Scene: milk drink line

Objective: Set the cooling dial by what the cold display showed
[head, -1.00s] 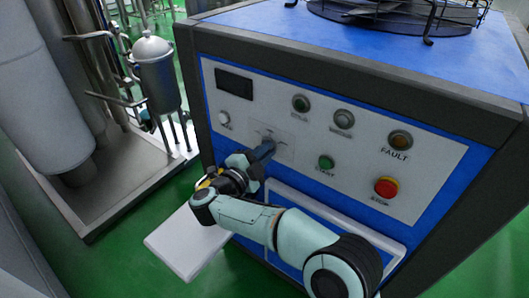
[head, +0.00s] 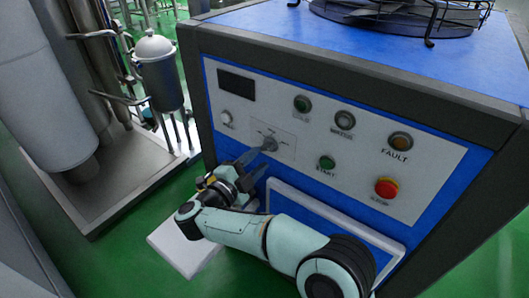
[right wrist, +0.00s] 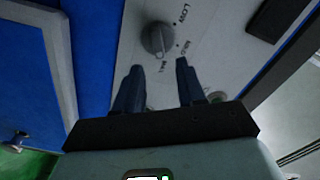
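The cooling dial (head: 269,145) is a small grey knob on the white control panel. In the right wrist view the knob (right wrist: 157,38) has a raised ridge and printed labels around it, LOW and MED among them. I cannot tell for sure which mark it points to. My right gripper (head: 255,163) is just in front of the dial, below it and to its left. In the right wrist view its fingers (right wrist: 160,66) are spread and empty, apart from the knob. The panel's display (head: 236,84) is dark, with no readable figures. My left gripper is not in view.
The panel also carries a green START button (head: 326,162), a red stop button (head: 386,187), an amber FAULT lamp (head: 400,141) and a white knob (head: 226,117). A white handle frame (head: 335,222) sits below. A steel vessel (head: 160,70) stands at the left.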

